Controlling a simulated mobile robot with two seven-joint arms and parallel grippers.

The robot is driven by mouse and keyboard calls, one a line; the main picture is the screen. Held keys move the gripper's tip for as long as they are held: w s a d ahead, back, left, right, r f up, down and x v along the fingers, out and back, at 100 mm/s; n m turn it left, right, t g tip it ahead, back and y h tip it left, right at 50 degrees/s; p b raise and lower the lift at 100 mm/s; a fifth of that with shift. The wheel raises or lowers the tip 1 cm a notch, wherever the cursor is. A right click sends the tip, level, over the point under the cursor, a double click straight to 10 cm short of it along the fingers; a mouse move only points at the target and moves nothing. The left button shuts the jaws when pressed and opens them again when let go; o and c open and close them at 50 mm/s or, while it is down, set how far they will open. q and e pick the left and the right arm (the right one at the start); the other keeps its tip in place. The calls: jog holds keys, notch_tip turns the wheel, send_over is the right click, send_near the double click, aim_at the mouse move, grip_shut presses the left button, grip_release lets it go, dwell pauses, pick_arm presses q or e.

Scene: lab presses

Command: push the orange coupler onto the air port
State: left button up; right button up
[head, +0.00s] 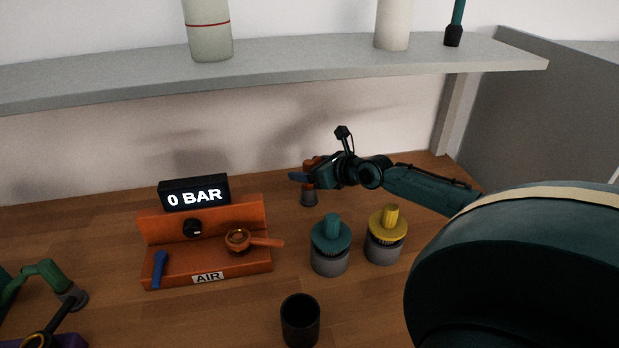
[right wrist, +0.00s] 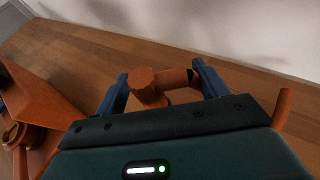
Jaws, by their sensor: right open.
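The orange coupler (right wrist: 148,86) lies between the two blue fingers of my right gripper (right wrist: 162,84) in the right wrist view. The orange air unit (head: 160,232) stands to the left, with an AIR label and a display reading 0 BAR. A round black fitting (head: 193,228) on its upright face looks like the air port. My left gripper is not in view.
On the air unit are an orange ring with a handle (head: 238,240) and a blue lever (head: 159,268). Teal-topped (head: 330,235) and yellow-topped (head: 389,220) grey pots stand right of it. A black cup (head: 300,318) stands in front. A grey shelf (head: 290,72) runs above.

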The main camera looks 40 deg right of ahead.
jog(key=shift+w+a+f, duration=0.1)
jog(key=shift+w+f, duration=0.1)
jog(key=shift+w, duration=0.3)
jog(key=c, duration=1.1)
